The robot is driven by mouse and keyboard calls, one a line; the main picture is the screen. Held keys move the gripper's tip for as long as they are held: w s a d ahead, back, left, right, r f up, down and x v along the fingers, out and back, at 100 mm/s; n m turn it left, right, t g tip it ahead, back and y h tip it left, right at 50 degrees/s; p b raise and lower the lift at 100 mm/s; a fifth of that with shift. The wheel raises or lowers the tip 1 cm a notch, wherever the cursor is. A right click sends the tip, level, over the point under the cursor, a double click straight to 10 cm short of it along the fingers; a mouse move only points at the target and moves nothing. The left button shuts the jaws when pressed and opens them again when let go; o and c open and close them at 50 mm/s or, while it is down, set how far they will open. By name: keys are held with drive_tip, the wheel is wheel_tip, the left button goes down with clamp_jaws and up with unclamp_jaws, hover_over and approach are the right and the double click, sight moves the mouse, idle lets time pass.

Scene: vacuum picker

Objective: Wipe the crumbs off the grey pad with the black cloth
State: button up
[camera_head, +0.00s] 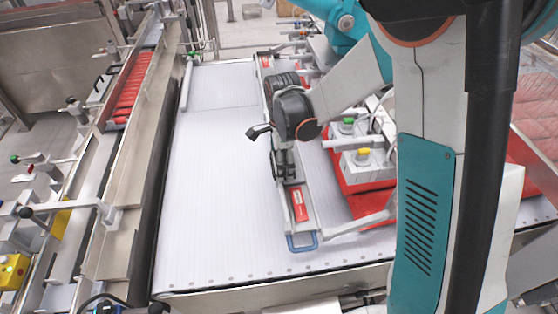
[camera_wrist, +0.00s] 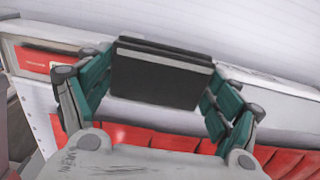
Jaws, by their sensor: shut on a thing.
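My gripper (camera_head: 284,172) is over the white belt, close to a long pale rail with red labels. In the wrist view its green-sided fingers stand on both sides of a black, flat, folded-looking block, the black cloth (camera_wrist: 160,75). The gripper is shut on it. In the head view the dark gripper body and the cloth cannot be told apart. I cannot make out a distinct grey pad or any crumbs in either view. A faint outlined rectangle shows on the far part of the belt.
The white belt (camera_head: 205,200) is clear left of my gripper. Red parts (camera_head: 360,200) and control boxes (camera_head: 362,160) stand to the right. A metal guide (camera_head: 135,190) runs along the belt's left side.

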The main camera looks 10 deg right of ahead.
sight(300, 166)
drive_tip(key=shift+d, duration=1.3)
drive_tip(key=shift+d+f+b, duration=0.1)
drive_tip(key=shift+d+b, duration=0.45)
drive_tip(key=shift+d, duration=0.9)
